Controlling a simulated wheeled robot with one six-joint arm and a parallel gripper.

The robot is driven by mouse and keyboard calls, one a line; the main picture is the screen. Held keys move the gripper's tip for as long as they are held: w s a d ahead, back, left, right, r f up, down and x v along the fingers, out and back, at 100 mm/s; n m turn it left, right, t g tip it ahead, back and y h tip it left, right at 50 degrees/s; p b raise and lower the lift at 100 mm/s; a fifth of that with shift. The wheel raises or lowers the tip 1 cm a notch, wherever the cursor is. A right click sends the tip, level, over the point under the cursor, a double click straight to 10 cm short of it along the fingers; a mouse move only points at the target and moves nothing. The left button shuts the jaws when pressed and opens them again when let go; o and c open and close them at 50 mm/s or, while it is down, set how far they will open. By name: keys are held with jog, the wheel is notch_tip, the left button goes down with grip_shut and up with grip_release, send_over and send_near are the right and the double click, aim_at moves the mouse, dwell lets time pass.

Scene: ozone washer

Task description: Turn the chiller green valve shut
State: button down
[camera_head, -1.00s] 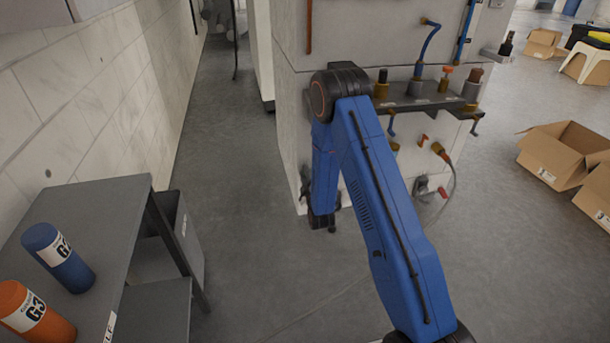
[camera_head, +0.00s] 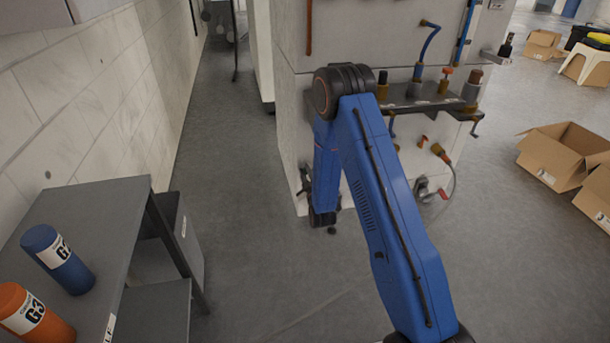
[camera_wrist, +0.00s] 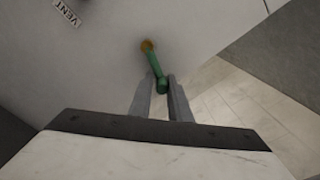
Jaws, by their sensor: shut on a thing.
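The green valve handle (camera_wrist: 155,68) shows in the wrist view, on a brass fitting (camera_wrist: 147,45) at the pale face of the machine. It slants down and a little to the right from the fitting. My gripper (camera_wrist: 162,80) has its two grey fingers on either side of the handle's lower end and is shut on it. In the head view my blue arm reaches to the left side of the machine (camera_head: 370,30). The gripper's fingers and the green valve are not clearly visible there.
A label reading VENT (camera_wrist: 66,13) is above left of the valve. Pipes and fittings stand on a dark shelf (camera_head: 430,103) on the machine's front. A grey table (camera_head: 95,210) with blue and orange cylinders is at left. The floor aisle (camera_head: 220,150) between is clear.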

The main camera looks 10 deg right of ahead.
jog(key=m, duration=0.1)
jog(key=r+m, duration=0.1)
jog(key=m, duration=0.1)
jog(key=shift+d+r, duration=0.1)
jog(key=shift+d, duration=0.2)
jog(key=m, duration=0.1)
jog(key=d+r+m, duration=0.1)
jog(key=m, duration=0.2)
jog(key=shift+d+r, duration=0.2)
jog(key=shift+d, duration=0.1)
jog(key=shift+d+r+m, duration=0.15)
jog(key=shift+d+m, duration=0.3)
jog(key=shift+m, duration=0.7)
jog(key=shift+d+r+m, duration=0.1)
jog(key=shift+d+m, duration=0.4)
jog(key=shift+m, duration=0.6)
jog(key=shift+d+r+m, duration=0.15)
jog(key=shift+d+m, duration=0.3)
jog(key=shift+m, duration=0.7)
jog(key=shift+d, duration=0.1)
jog(key=c, duration=1.7)
grip_release()
jog(key=shift+c, duration=0.2)
